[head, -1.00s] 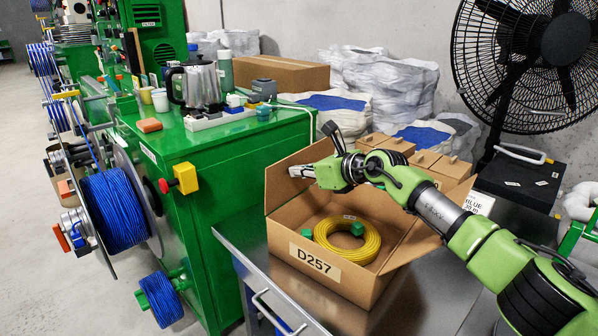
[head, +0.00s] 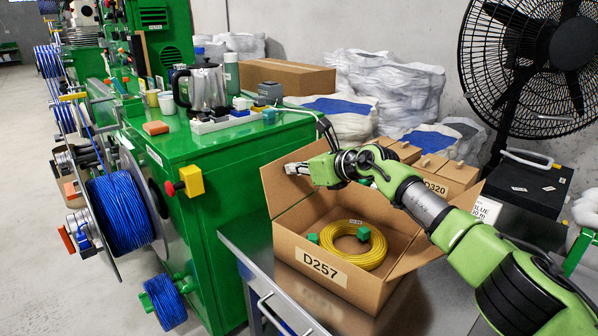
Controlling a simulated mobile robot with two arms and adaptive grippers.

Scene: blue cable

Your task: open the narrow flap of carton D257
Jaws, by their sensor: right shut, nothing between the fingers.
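Carton D257 (head: 372,292) stands open at the top on a metal table, its label on the front wall. A coil of yellow cable (head: 372,256) with green clips lies inside. A cardboard panel stands up at the carton's back left (head: 283,196). A flap (head: 432,247) leans outward on the right side. My right gripper (head: 292,168) is shut and empty, at the top of the back-left panel; I cannot tell whether it touches it. My right arm hides part of the carton's back edge. My left gripper is not in view.
A green cabinet (head: 215,175) with a kettle (head: 203,88) and small items stands left of the carton. Carton D320 (head: 436,178) and other boxes stand behind my arm. A large black fan (head: 535,60) stands at the back right. Bare metal table (head: 245,235) shows left of the carton.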

